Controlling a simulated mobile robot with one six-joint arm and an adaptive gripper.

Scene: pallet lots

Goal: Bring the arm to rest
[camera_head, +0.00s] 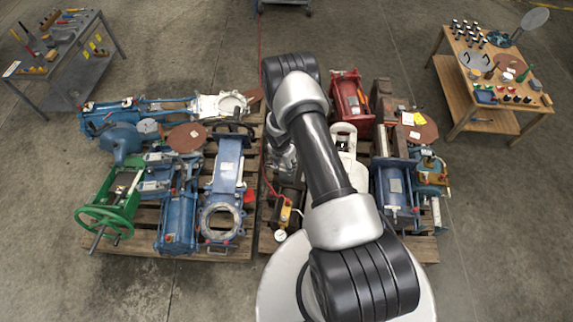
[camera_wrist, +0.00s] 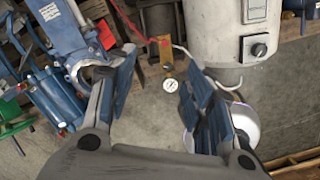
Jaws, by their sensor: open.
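My arm (camera_head: 325,165) reaches forward from the bottom of the head view, over the middle of the pallets; its own links hide my gripper there. In the wrist view my gripper (camera_wrist: 165,95) is open, with its two blue-padded fingers spread wide. Nothing is between the fingers. Beyond them a small white round gauge (camera_wrist: 170,85) and a brass-coloured fitting (camera_wrist: 167,60) show. The gauge also appears in the head view (camera_head: 281,235), left of my arm.
Two wooden pallets carry blue valves (camera_head: 220,185), a green handwheel unit (camera_head: 110,210) and a red unit (camera_head: 350,100). A grey tool table (camera_head: 85,75) stands at upper left, a wooden table (camera_head: 465,115) at upper right.

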